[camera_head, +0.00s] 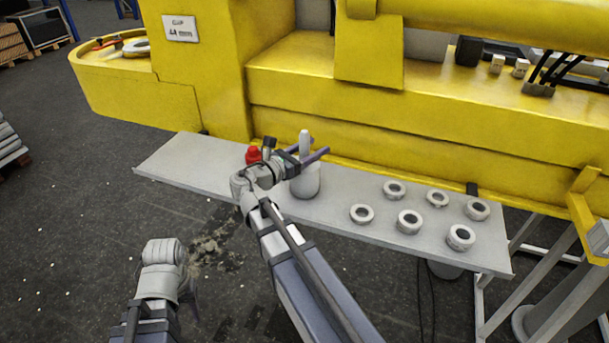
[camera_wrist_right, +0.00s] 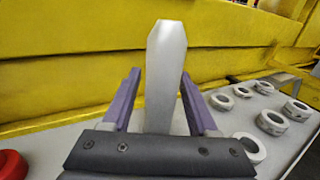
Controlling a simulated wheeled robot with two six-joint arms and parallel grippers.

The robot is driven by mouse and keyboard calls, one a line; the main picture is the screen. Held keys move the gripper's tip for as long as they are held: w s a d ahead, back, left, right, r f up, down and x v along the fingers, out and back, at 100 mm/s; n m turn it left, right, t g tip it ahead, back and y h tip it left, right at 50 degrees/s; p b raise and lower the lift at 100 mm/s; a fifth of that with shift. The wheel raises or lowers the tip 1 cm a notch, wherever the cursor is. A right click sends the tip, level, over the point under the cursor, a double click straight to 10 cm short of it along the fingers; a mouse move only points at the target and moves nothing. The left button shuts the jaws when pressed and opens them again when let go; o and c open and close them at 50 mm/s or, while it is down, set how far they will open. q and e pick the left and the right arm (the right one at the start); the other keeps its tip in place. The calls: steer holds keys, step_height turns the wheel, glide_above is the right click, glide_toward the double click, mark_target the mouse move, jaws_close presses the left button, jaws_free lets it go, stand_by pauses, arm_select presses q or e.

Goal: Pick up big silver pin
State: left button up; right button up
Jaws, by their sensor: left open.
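The big silver pin (camera_head: 305,180) stands upright on the grey shelf, with a wide lower part and a narrower top. It fills the middle of the right wrist view (camera_wrist_right: 166,75). My right gripper (camera_head: 318,152) is open, its two purple fingers on either side of the pin. In the right wrist view the fingers (camera_wrist_right: 164,95) flank the pin closely; I cannot tell if either touches it. My left gripper (camera_head: 190,292) is open at the lower left, below and away from the shelf. Its fingers are mostly hidden.
A red object (camera_head: 253,155) stands left of the pin, near a small dark item (camera_head: 269,145). Several silver rings, one of them here (camera_head: 409,222), lie on the right part of the shelf (camera_head: 180,158). The yellow boom (camera_head: 300,85) rises behind it.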

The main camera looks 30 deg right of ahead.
jaws_close()
stand_by(1.1)
